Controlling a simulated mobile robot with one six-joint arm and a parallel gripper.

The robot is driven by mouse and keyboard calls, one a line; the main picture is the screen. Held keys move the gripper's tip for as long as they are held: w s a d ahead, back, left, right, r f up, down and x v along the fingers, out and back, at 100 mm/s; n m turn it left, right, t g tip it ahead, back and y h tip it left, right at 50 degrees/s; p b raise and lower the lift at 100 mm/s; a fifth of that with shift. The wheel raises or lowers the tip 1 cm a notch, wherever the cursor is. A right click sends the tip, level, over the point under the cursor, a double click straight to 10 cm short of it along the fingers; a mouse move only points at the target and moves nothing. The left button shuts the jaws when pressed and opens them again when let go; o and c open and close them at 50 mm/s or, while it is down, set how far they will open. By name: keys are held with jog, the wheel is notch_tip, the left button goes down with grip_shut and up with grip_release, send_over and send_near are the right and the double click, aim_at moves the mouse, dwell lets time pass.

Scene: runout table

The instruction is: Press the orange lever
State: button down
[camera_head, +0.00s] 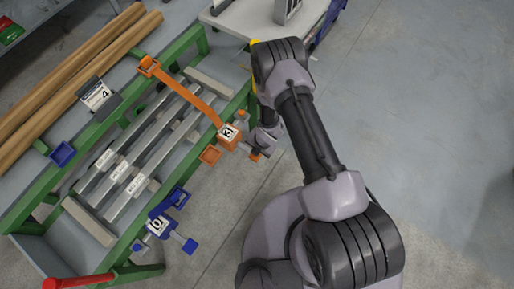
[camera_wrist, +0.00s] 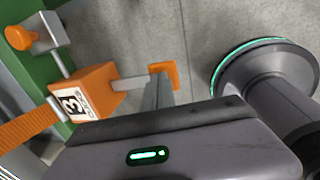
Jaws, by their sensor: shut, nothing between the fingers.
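The orange clamp block (camera_head: 229,135) marked 3 sits at the right side of the green-framed runout table, at the end of an orange strap. It also shows in the wrist view (camera_wrist: 88,88). Its lever is a grey bar with an orange end (camera_head: 255,156); this end shows in the wrist view (camera_wrist: 163,70). My gripper (camera_head: 264,146) is shut and empty, close beside the lever's end. In the wrist view the narrow grey fingers (camera_wrist: 157,92) overlap the lever's end, partly hiding it; I cannot tell whether they touch.
A blue clamp (camera_head: 157,226) marked 0 with its own lever is at the near side of the table. Metal bars (camera_head: 140,150) lie under the orange strap (camera_head: 190,97). A red handle (camera_head: 78,282) is at the lower left. A white-topped cart (camera_head: 245,18) stands behind. Floor at right is clear.

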aim_at(257, 159)
jog(key=shift+s+f+b, duration=0.25)
jog(key=shift+f+b, duration=0.25)
jog(key=shift+f, duration=0.15)
jog(key=shift+s+f+b, duration=0.2)
jog(key=shift+f+b, duration=0.25)
jog(key=shift+f, duration=0.15)
jog(key=shift+d+b+x, duration=0.2)
jog(key=shift+b+x, duration=1.1)
jog(key=shift+b, duration=0.1)
jog(key=shift+s+f, duration=0.3)
